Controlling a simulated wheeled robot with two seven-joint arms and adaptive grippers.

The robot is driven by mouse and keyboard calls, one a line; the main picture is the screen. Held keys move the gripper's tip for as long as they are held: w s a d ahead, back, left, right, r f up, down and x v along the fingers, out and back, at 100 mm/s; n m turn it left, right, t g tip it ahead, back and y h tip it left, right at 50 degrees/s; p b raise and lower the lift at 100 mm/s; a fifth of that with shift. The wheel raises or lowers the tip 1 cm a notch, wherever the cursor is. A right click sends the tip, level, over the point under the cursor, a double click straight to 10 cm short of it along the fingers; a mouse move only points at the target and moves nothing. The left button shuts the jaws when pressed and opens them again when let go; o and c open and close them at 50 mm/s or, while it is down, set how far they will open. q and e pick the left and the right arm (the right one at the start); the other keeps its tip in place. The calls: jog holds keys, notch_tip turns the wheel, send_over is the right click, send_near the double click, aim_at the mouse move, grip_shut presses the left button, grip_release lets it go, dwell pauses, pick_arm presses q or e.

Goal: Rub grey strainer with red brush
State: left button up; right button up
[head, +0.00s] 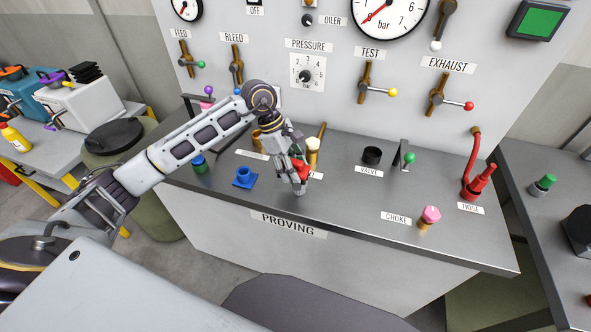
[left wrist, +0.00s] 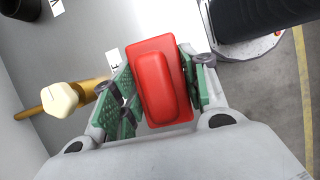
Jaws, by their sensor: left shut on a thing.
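My left gripper (head: 297,172) is shut on the red brush (head: 303,170), low over the front part of the grey bench top. In the left wrist view the brush's red back (left wrist: 160,85) fills the space between the green finger pads, and its underside is hidden. A small grey piece (head: 299,188) shows just under the brush in the head view. I cannot tell whether it is the grey strainer or the brush's lower part, nor whether it touches the bench. No other grey strainer is clear to see. My right gripper is not in view.
A brass fitting with a cream knob (head: 313,147) stands close behind the gripper. A blue fitting (head: 244,177) is to its left. A black cup (head: 372,156), a pink-topped fitting (head: 430,216) and a red hose nozzle (head: 479,183) stand to the right. The front middle-right of the bench (head: 365,210) is clear.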

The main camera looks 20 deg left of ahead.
aim_at(297, 161)
pick_arm(q)
notch_tip(297, 161, up, 3)
jog(key=shift+d+f+p, duration=0.1)
jog(key=shift+d+p, duration=0.05)
jog(key=shift+p, duration=0.2)
jog(key=shift+r, duration=0.65)
jog(key=shift+r+p, duration=0.4)
jog(key=shift+r, duration=0.7)
jog(key=shift+r+p, duration=0.6)
jog(key=shift+r, duration=0.3)
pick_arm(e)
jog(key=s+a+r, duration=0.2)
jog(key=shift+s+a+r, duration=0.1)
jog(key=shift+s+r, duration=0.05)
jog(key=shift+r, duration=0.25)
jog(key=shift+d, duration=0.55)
